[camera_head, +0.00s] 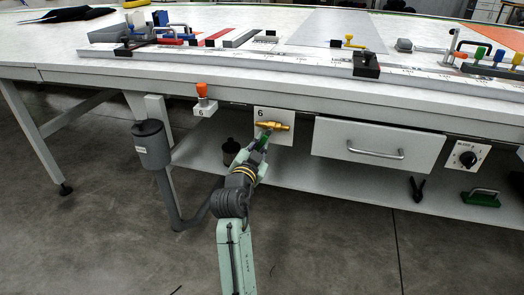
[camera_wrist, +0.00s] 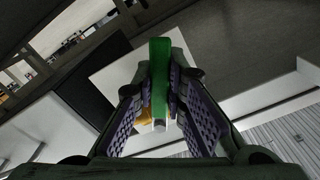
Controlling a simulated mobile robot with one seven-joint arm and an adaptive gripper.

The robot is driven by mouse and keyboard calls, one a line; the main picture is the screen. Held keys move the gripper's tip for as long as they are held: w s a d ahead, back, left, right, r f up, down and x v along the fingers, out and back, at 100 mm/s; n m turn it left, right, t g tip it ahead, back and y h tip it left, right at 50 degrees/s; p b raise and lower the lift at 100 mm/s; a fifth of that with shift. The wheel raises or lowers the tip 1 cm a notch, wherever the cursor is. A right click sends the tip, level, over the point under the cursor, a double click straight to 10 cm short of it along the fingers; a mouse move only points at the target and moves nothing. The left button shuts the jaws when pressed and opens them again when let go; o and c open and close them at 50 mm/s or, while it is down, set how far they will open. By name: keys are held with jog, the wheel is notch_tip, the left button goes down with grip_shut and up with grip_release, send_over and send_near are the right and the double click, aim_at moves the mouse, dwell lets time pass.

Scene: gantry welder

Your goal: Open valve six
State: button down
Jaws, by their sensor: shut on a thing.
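Valve six is a brass valve (camera_head: 274,126) on a white plate (camera_head: 285,112) marked 6, below the table's front edge. Its green lever (camera_head: 264,138) points down and toward me in the head view, at an angle to the brass body. My gripper (camera_head: 260,147) reaches up to it from below. In the wrist view the green lever (camera_wrist: 160,75) stands between the two ridged finger pads of my gripper (camera_wrist: 160,100), which are shut on it. Part of the brass body (camera_wrist: 145,116) shows behind the fingers; the rest is hidden.
Left of the plate, an orange-topped knob (camera_head: 202,90) sits above a small label 6. A grey canister (camera_head: 152,145) stands further left. A drawer (camera_head: 376,148) with a handle is at the right, then a dial (camera_head: 467,156). Pliers (camera_head: 417,189) are below.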

dwell(0.4)
jog(key=c, duration=1.6)
grip_release()
jog(key=shift+r, duration=0.1)
